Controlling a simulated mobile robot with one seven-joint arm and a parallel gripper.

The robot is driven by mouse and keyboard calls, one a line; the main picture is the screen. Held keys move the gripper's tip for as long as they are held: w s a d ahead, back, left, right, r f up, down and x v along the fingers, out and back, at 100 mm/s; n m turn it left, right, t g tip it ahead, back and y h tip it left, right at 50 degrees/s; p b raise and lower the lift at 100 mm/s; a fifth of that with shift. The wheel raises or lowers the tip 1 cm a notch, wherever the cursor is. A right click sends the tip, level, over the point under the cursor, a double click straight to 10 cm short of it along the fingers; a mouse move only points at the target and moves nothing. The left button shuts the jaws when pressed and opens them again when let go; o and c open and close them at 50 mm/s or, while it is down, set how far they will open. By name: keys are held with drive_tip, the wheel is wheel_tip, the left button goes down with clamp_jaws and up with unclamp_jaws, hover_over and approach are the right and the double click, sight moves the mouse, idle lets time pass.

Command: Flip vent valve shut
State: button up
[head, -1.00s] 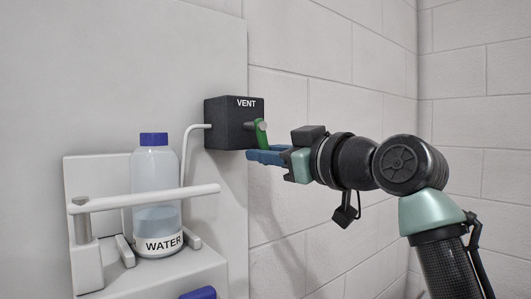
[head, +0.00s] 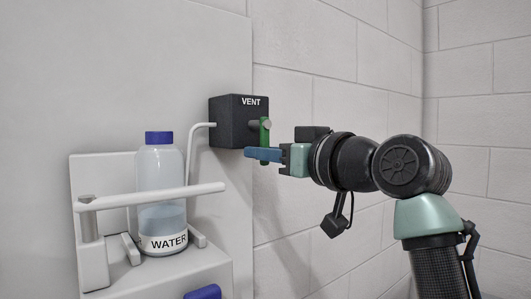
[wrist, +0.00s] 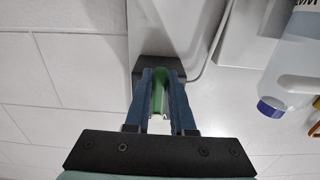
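The vent valve is a black box (head: 238,121) marked VENT on the grey panel. Its green lever (head: 265,132) hangs almost straight down from a grey pivot on the box's right side. My gripper (head: 263,155), with blue fingers, is at the lever's lower part. In the wrist view, the fingers (wrist: 161,105) lie on both sides of the green lever (wrist: 159,92), close against it. They look shut on it, with the black box (wrist: 149,67) beyond.
A clear water bottle (head: 162,215) with a blue cap stands in a white holder (head: 108,171) with a rail, left of and below the valve. A white tube (head: 190,155) runs into the box. The block wall (head: 330,80) is bare, with free room to the right.

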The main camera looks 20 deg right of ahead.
drive_tip(key=o, duration=0.4)
drive_tip(key=shift+c, duration=0.2)
drive_tip(key=shift+s+d+f, duration=0.1)
drive_tip(key=shift+s, duration=0.15)
drive_tip(key=b+v, duration=0.6)
drive_tip(key=v, duration=0.6)
drive_tip(key=shift+s, duration=0.25)
drive_tip(key=shift+d, duration=0.1)
